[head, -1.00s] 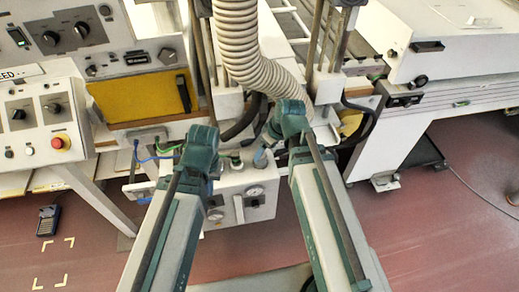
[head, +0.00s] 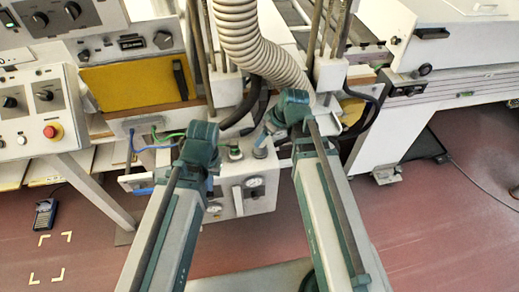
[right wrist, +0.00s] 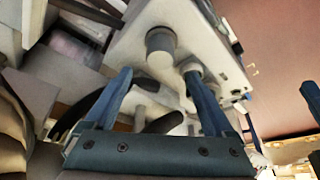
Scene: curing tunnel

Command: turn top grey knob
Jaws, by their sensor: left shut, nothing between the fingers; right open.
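A white box (head: 232,197) with round gauges stands low in the middle of the head view. Two knobs show on its top, a greenish one (head: 235,153) and a grey one (head: 260,152). In the right wrist view, a large grey knob (right wrist: 160,42) lies beyond and between the blue fingertips of my right gripper (right wrist: 157,75), which is open and empty. A second grey knob (right wrist: 191,66) is close by the right finger. I cannot tell whether either is touched. My left gripper (head: 212,184) is shut and empty at the box's left side, partly hidden by its arm.
A ribbed hose (head: 245,40) hangs above the box, with black cables behind it. A control panel (head: 30,105) with a red button (head: 52,132) stands left. A white machine (head: 440,65) stands right. Red floor is clear at the lower right.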

